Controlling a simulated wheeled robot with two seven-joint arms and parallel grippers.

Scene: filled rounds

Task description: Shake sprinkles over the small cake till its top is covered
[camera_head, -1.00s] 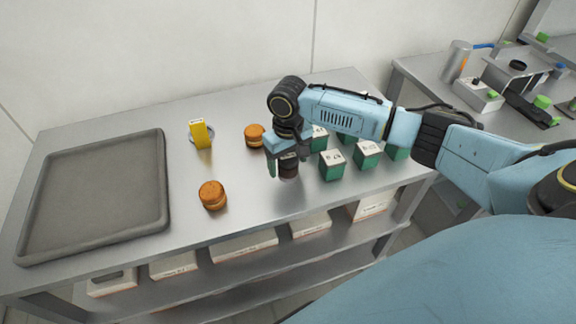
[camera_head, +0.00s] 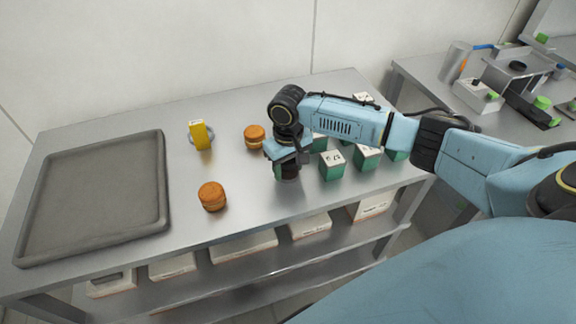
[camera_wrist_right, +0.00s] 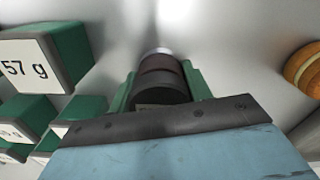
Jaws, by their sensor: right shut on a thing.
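Two small round orange-brown cakes stand on the steel table: one cake (camera_head: 255,136) further back, the other cake (camera_head: 212,196) near the front edge. My right gripper (camera_head: 288,167) is right of both cakes, pointing down. It is shut on a dark jar (camera_head: 289,173), probably the sprinkle shaker. In the right wrist view the jar (camera_wrist_right: 160,80) sits upright-looking between the green fingers, dark with a brownish band and a pale end. I cannot tell whether it touches the table. No sprinkles can be made out on the cakes. My left gripper is not in view.
Several green blocks with white labelled tops (camera_head: 332,165) stand close to the right of my gripper. A yellow block (camera_head: 200,134) stands at the back. A large grey tray (camera_head: 160,215) fills the left of the table. The table between cakes and tray is clear.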

